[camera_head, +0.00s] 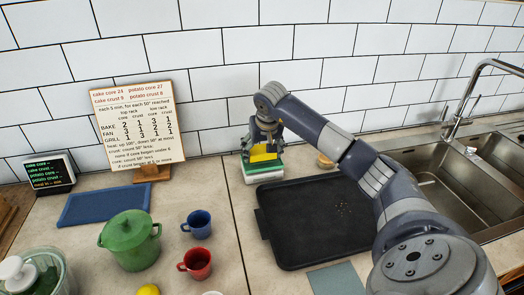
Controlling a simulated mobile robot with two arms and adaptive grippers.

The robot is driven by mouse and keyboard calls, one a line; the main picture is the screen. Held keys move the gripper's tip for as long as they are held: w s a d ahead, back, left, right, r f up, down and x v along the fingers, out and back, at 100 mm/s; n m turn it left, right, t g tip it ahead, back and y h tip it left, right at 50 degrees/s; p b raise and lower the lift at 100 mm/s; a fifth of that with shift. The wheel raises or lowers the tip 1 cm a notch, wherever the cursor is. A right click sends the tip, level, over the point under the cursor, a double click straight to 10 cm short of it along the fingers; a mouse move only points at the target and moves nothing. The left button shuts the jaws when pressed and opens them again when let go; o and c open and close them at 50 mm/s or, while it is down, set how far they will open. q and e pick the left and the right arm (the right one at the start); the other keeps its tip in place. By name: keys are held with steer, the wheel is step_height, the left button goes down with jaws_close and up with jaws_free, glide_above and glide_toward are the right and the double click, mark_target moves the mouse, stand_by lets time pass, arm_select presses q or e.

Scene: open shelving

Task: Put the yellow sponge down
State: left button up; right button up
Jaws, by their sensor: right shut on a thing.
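The yellow sponge (264,156) is at the back of the counter, near the tiled wall. My right gripper (265,146) reaches down over it from above and is shut on it. The sponge is directly above a green and white item (264,175), perhaps a stack or holder. I cannot tell whether the sponge rests on it or hangs just over it. The fingers hide part of the sponge. My left gripper is not in view.
A black tray (325,245) with a few crumbs lies just right and in front. A small tan round item (324,161) stands behind it. The sink (440,175) is at right. Blue (197,223) and red (196,263) mugs, a green pot (131,240) and a recipe board (137,125) stand left.

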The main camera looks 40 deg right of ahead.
steer(key=shift+f, duration=0.45)
steer(key=o, duration=1.1)
steer(key=shift+f, duration=0.15)
steer(key=v, duration=1.2)
steer(key=shift+b, duration=0.45)
steer(key=shift+s, duration=0.15)
